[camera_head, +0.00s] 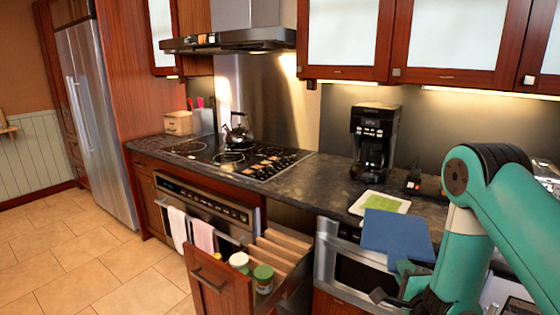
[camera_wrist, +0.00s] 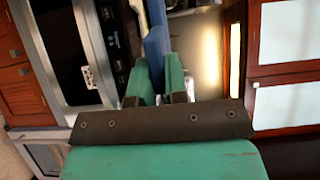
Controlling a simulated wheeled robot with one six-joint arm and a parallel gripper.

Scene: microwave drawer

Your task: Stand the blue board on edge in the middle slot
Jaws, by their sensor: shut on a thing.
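The blue board (camera_head: 398,236) is held up in front of the counter, above the microwave. It also shows nearly edge-on in the wrist view (camera_wrist: 155,48). My gripper (camera_wrist: 159,75) is shut on it, with the green fingers on either side of the board's edge. The open drawer (camera_head: 207,287) is to the left of the board and lower. Light wooden dividers (camera_head: 283,244) run inside it and form slots. The middle slot's floor is too small to make out. No part of the board is in the drawer.
A jar with a green lid (camera_head: 263,279) and a white-lidded jar (camera_head: 239,262) stand in the drawer's front part. A white board (camera_head: 399,206) with a green one (camera_head: 380,202) lies on the counter behind the blue board. A coffee maker (camera_head: 374,140) stands behind them.

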